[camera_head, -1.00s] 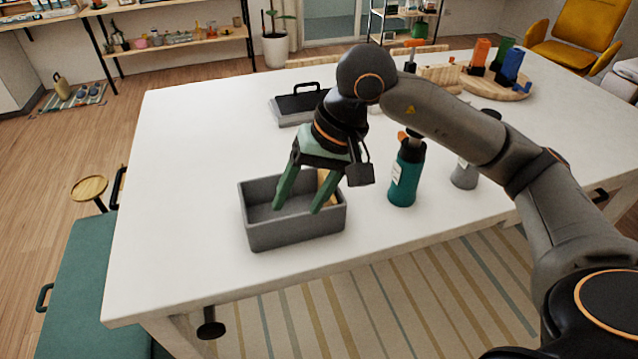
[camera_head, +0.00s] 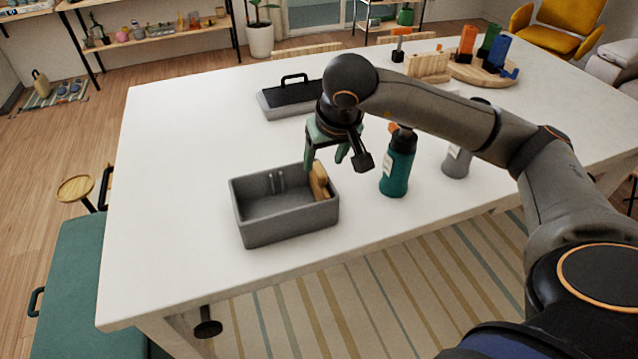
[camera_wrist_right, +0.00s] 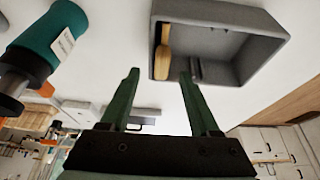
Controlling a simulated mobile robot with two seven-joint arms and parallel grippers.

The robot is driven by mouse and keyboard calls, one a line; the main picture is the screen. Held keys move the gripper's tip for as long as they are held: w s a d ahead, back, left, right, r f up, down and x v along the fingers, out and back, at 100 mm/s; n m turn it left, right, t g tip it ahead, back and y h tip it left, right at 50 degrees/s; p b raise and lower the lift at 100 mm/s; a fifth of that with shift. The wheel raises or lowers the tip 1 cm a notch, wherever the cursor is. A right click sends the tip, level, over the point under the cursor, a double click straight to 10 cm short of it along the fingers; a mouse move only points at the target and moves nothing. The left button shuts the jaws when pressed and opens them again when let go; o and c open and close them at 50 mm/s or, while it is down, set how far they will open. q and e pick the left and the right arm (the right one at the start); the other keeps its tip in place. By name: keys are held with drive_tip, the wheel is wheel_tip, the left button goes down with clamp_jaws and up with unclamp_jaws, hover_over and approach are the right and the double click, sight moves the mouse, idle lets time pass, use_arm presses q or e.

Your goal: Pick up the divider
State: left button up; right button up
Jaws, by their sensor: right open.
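A grey open bin (camera_head: 245,228) stands on the white table, and it also shows at the top of the right wrist view (camera_wrist_right: 262,22). A light wooden piece (camera_head: 319,182), which looks to be the divider, stands inside against the bin's right end; the right wrist view shows it too (camera_wrist_right: 163,50). My right gripper (camera_head: 325,162) is open and empty at the bin's back right corner, near the wooden piece. In the right wrist view its two green fingers (camera_wrist_right: 159,72) are spread apart, with the wooden piece beyond the tips. My left gripper is not in view.
A teal bottle (camera_head: 396,170) stands just right of the bin, with a grey bottle (camera_head: 456,162) beyond it. A grey tray with a black handled lid (camera_head: 290,98) lies behind. The table (camera_head: 170,150) left of the bin is clear.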

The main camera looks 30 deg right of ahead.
sight(319, 168)
drive_tip(key=x, duration=0.3)
drive_tip(key=shift+w+a+f, duration=0.1)
drive_tip(key=shift+w+f, duration=0.1)
drive_tip(key=shift+w, duration=0.1)
clamp_jaws()
idle(1.2)
